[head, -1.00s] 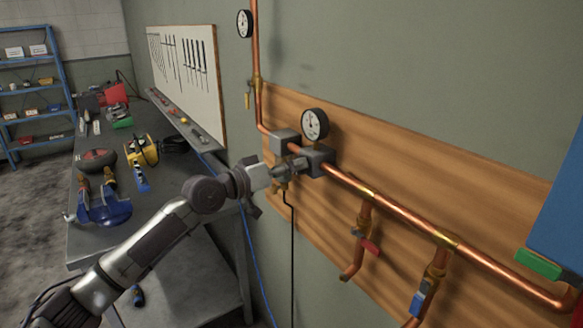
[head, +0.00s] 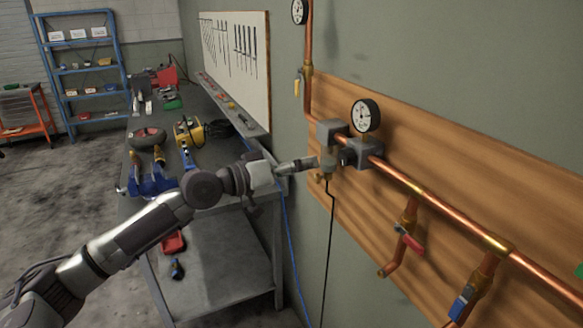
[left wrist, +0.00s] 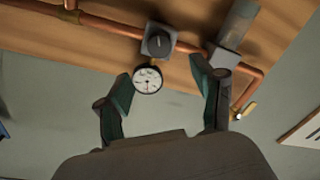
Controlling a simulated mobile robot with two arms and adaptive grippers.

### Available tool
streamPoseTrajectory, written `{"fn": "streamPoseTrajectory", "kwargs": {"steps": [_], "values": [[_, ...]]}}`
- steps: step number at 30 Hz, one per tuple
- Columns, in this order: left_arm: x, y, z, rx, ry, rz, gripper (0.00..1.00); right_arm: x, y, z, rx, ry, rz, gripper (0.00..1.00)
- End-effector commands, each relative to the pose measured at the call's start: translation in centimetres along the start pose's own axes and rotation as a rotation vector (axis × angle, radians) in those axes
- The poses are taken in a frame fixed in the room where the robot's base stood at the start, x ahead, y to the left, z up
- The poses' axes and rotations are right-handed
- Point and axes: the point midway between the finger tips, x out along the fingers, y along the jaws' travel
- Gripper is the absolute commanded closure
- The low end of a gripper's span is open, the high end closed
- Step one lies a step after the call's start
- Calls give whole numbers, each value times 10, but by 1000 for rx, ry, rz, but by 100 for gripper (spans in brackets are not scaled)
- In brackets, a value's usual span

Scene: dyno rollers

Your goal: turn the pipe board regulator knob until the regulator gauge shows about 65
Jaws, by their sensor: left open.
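The regulator (head: 364,153) is a dark grey block on the copper pipe, and its dark round knob (head: 346,156) faces my left gripper. The regulator gauge (head: 366,116) is a white dial above the block; its reading is too small to tell. My left gripper (head: 322,164) is open and empty, just left of the knob and apart from it. In the left wrist view the knob (left wrist: 158,41) lies beyond and between the two open fingers (left wrist: 162,72), with the gauge (left wrist: 148,79) below it. My right gripper is out of view.
A second grey block (head: 331,132) sits on the pipe just left of the regulator. A red-handled valve (head: 411,241) and a blue-handled valve (head: 461,303) hang lower right. A workbench (head: 215,262) with tools stands left. Another gauge (head: 299,11) is higher up.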

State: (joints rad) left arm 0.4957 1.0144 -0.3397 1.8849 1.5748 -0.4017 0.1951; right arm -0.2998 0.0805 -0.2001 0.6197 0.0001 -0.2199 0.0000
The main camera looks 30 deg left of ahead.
Motion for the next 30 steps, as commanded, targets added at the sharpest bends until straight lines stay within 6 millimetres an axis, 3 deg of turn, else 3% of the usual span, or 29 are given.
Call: {"fn": "streamPoseTrajectory", "kwargs": {"steps": [3, 8, 30], "values": [[-15, -2, 1, -2, 0, -2, 33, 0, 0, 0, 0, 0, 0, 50], [-24, -1, 0, 0, 0, -1, 33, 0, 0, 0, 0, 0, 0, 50], [-25, 0, 0, 0, 1, 0, 33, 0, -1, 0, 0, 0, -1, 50]]}}
